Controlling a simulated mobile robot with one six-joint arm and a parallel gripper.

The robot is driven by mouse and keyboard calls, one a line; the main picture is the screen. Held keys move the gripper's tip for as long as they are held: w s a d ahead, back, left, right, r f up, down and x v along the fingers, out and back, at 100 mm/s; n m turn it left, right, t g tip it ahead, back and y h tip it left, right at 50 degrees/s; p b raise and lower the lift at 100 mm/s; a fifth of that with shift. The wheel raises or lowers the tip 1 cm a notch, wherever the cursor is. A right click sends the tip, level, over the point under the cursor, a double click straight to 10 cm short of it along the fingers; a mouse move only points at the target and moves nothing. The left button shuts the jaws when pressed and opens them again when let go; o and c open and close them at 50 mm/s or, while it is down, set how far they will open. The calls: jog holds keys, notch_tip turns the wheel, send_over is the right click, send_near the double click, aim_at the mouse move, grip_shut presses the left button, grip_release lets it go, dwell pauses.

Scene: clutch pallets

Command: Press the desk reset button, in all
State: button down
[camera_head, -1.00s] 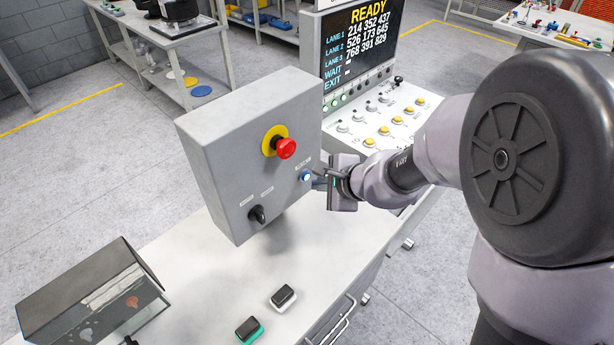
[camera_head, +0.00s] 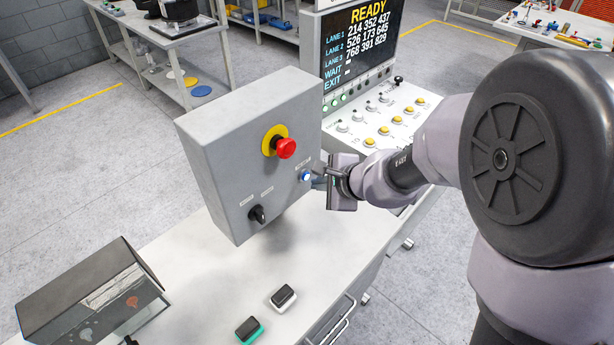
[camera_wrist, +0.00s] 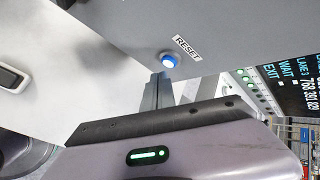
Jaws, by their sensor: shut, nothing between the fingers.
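The reset button (camera_head: 306,176) is a small round button, lit blue-white, low on the right side of the grey control box's front face. In the wrist view the reset button (camera_wrist: 168,61) sits beside a label reading RESET. My gripper (camera_head: 318,174) is just to the right of the button in the head view, its fingers pointing at the box. In the wrist view my gripper's fingers (camera_wrist: 161,80) are together and empty, their tips close below the button. I cannot tell whether the tips touch it.
The grey control box (camera_head: 225,140) also carries a red mushroom button (camera_head: 286,148) on a yellow ring and a black rotary switch (camera_head: 257,214). A console (camera_head: 388,127) with yellow and white knobs stands behind my gripper. Two small black-topped blocks (camera_head: 283,297) lie on the desk.

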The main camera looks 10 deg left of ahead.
jog(key=shift+w+a, duration=0.25)
jog(key=shift+a, duration=0.1)
jog(key=shift+w+a, duration=0.3)
jog(key=shift+a, duration=0.05)
dwell(0.7)
jog(key=shift+s+d+b, duration=0.5)
jog(key=shift+s+d, duration=0.05)
jog(key=shift+d, duration=0.15)
jog(key=s+d, duration=0.1)
jog(key=d, duration=0.1)
jog(key=s+d+b, duration=0.1)
jog(key=s+d, duration=0.1)
dwell(0.5)
dwell(0.6)
